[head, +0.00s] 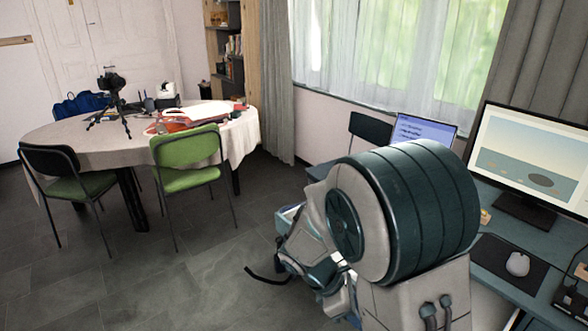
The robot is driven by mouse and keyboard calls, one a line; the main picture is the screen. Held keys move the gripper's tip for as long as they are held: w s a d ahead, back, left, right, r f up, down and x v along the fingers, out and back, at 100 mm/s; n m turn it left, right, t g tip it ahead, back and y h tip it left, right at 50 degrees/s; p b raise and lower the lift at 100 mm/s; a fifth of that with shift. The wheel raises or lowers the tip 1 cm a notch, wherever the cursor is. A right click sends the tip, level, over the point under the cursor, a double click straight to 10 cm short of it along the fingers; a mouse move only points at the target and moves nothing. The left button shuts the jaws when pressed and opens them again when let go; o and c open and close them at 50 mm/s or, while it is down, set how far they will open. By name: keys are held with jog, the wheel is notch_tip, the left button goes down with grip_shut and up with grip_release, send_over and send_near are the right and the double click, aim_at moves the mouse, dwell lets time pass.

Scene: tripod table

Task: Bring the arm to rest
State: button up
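My arm is folded in the lower right of the head view, with its large grey and dark teal joint closest to the camera. The arm's end is mostly hidden behind its own links, and I cannot make out any fingertips. The arm overlaps the front of the teal desk (553,239) in the picture. I cannot tell whether it touches the desk.
An oval table (75,150) with a pale cloth stands at the left, bearing a camera on a tripod (111,98). The desk holds a monitor (528,160), laptop (424,131) and mouse (518,264). Grey floor (150,285) is clear.

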jog(key=s+r+m+t+y+p, duration=0.1)
jog(key=s+r+m+t+y, duration=0.1)
jog(key=r+m, duration=0.5)
jog(key=s+d+r+m+t+y, duration=0.1)
jog(key=s+r+m+y, duration=0.4)
jog(key=m, duration=0.5)
jog(key=s+r+t, duration=0.1)
jog(key=s, duration=0.1)
jog(key=shift+s+r+m+p, duration=0.3)
jog(key=shift+r+m+p, duration=0.05)
jog(key=shift+r+m, duration=0.05)
